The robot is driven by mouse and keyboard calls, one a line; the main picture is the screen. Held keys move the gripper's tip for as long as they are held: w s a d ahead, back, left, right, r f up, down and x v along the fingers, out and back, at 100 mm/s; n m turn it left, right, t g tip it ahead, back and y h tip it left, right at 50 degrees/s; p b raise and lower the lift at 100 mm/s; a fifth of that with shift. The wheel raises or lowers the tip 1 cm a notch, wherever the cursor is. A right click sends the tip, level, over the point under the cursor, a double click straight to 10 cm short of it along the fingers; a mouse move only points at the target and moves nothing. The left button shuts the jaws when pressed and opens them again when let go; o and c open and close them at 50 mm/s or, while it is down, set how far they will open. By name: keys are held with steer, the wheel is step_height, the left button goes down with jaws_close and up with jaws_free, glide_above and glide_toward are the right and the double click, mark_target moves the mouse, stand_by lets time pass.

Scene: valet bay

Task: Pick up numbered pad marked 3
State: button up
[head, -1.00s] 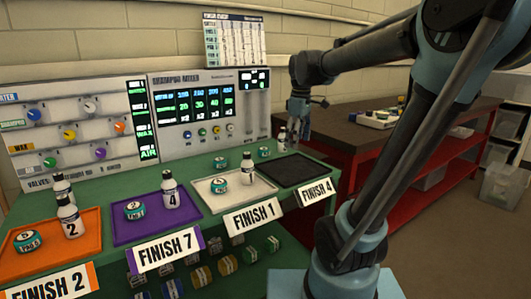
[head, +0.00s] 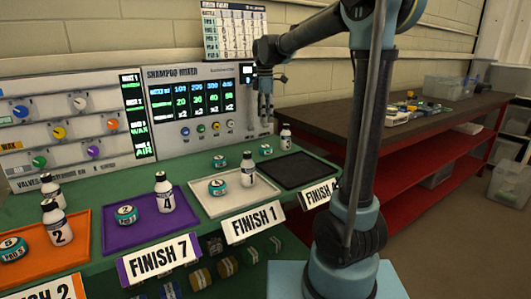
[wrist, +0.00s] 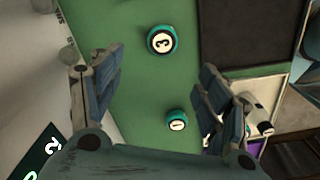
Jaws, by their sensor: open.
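The numbered pad marked 3 (wrist: 162,41) is a round teal pad with a black-and-white top, lying on the green counter (wrist: 133,90) in the wrist view. It appears to be the small teal pad (head: 266,149) behind the black tray in the head view, where its number is too small to read. A pad marked 1 (wrist: 177,121) lies nearer the bottom of the wrist view. My gripper (head: 265,112) hangs above the counter's back, in front of the mixer. In the wrist view its fingers (wrist: 143,70) are spread wide and empty, with pad 3 beyond the tips.
The shampoo mixer (head: 200,100) stands close behind my gripper. A white bottle (head: 285,137) stands right of the pad. The black tray (head: 292,170) is empty; the white tray (head: 210,206) holds a bottle and a pad. Purple and orange trays lie left.

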glide_above(265, 146)
step_height(265, 146, down, 8)
steer(key=shift+r, duration=0.1)
steer(key=shift+s+f, duration=0.1)
steer(key=shift+f, duration=2.85)
steer(key=shift+c, duration=0.3)
steer(key=c, duration=0.9)
